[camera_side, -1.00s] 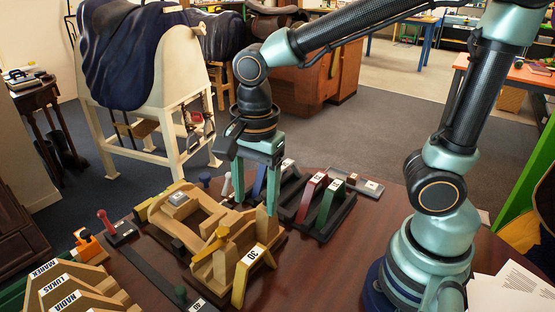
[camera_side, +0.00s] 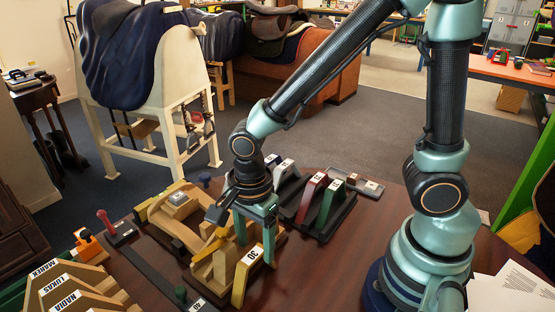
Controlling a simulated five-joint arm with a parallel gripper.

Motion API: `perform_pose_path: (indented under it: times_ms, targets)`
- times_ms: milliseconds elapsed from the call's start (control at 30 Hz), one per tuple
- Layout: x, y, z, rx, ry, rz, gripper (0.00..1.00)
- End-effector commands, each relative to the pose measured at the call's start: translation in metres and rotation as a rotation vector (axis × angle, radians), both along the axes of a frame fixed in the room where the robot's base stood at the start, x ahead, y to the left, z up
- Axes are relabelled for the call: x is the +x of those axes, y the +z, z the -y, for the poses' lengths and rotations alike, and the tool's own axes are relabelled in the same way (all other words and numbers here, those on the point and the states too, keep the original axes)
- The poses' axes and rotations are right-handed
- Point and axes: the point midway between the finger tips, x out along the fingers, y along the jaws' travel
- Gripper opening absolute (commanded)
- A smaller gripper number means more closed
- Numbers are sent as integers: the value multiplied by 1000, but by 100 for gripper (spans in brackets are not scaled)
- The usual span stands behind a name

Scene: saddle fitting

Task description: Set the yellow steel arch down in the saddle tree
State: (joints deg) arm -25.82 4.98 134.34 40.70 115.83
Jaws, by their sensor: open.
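The yellow steel arch (camera_side: 240,287), with a white label reading 30, stands upright at the near right end of the wooden saddle tree (camera_side: 177,232). From this side I cannot tell how fully it sits in the tree. My gripper (camera_side: 256,250) points down over that end of the tree. Its teal fingers are apart, one behind the arch's top and one at its right. The fingers are close to the arch, but I cannot tell whether they touch it. The near part of the tree is partly hidden by the gripper and arch.
A dark rack behind to the right holds a red arch (camera_side: 312,197) and a green arch (camera_side: 331,204), among others. Wooden pieces with name labels (camera_side: 66,287) stand at front left. Papers (camera_side: 508,290) lie at right.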

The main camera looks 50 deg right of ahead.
Motion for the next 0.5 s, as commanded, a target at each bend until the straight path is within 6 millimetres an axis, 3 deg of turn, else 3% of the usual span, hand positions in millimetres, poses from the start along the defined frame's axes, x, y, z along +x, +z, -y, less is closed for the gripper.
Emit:
perform_pose_path:
  times_ms: [200, 500]
  targets:
    - [-1, -24, -1, -1, 0, -2, 65]
    - [-1, -28, -1, 0, 0, 0, 65]
